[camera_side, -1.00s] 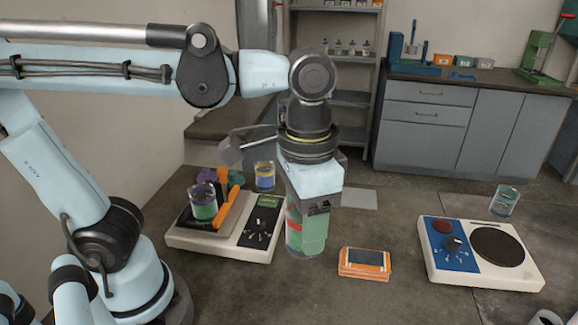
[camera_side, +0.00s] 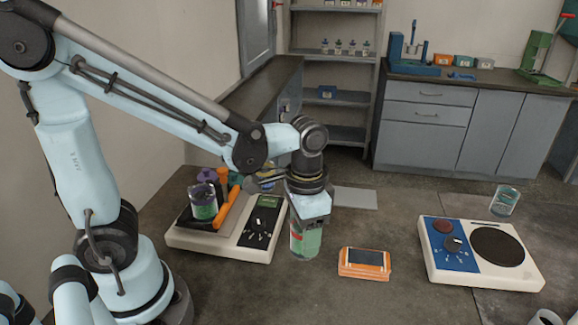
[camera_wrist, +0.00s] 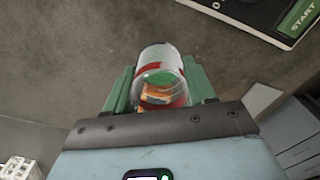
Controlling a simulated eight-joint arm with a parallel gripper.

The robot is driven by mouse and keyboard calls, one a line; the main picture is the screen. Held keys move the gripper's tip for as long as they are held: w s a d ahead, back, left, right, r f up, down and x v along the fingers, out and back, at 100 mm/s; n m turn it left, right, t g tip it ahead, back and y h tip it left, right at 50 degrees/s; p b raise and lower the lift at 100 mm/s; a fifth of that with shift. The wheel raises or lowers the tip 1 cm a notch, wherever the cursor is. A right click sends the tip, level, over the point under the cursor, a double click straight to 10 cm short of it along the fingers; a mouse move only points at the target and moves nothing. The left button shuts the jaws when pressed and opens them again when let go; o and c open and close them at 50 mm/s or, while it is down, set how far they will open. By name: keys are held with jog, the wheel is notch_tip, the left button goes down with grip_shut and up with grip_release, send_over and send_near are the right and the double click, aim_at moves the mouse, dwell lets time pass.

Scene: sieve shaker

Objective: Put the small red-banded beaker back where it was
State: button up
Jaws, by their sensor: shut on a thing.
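The small red-banded beaker (camera_wrist: 158,58) is clear glass with a red band and shows green inside. In the wrist view it sits between the two green fingers of my gripper (camera_wrist: 160,78), which is shut on it. I cannot tell whether the beaker's base touches the table.
The left device carries a green-filled beaker (camera_side: 203,205) and an orange-handled item (camera_side: 222,211). A hotplate (camera_side: 480,253) stands at the right, with another beaker (camera_side: 504,202) behind it. A grey flat plate (camera_side: 356,198) lies behind my gripper. Table between orange box and hotplate is clear.

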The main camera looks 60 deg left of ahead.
jog(key=shift+w+a+f, duration=0.7)
jog(key=shift+a, duration=0.2)
jog(key=shift+f, duration=2)
jog(key=shift+f, duration=0.15)
jog(key=o, duration=1.1)
notch_tip(320, 180, up, 12)
jog(key=shift+r, duration=0.1)
jog(key=a+n+t, duration=0.1)
jog(key=t, duration=0.1)
jog(key=s+a+n+t, duration=0.1)
jog(key=t, duration=0.1)
jog(key=a+n+t, duration=0.1)
jog(key=t, duration=0.2)
jog(key=shift+s+a, duration=0.35)
jog(key=shift+a, duration=0.05)
